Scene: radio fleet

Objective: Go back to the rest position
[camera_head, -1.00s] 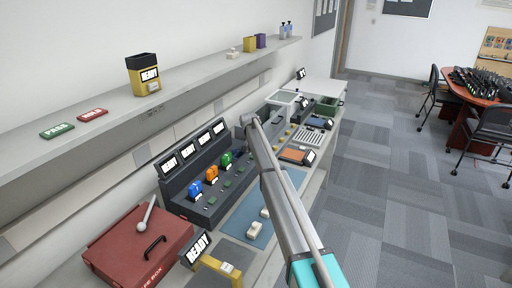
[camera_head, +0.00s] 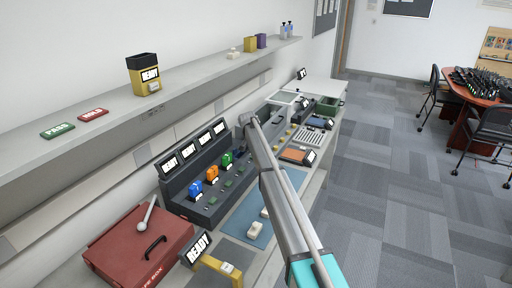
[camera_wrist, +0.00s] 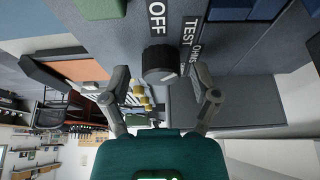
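My arm (camera_head: 285,205) reaches from the bottom of the head view over the bench toward the charger row. My gripper (camera_wrist: 161,80) is open in the wrist view, with its two dark fingers well apart. A dark rotary knob (camera_wrist: 160,64) with a white mark lies beyond and between the fingertips, beside the labels OFF and TEST. I see no contact between the fingers and the knob. In the head view the arm hides the gripper's fingers.
The bench holds a red box (camera_head: 140,246), a dark charger rack (camera_head: 203,190) with blue, orange and green radios, and a blue mat (camera_head: 262,232). A shelf (camera_head: 205,88) runs along the wall above. The floor (camera_head: 390,190) at right is open; chairs and a table stand farther off.

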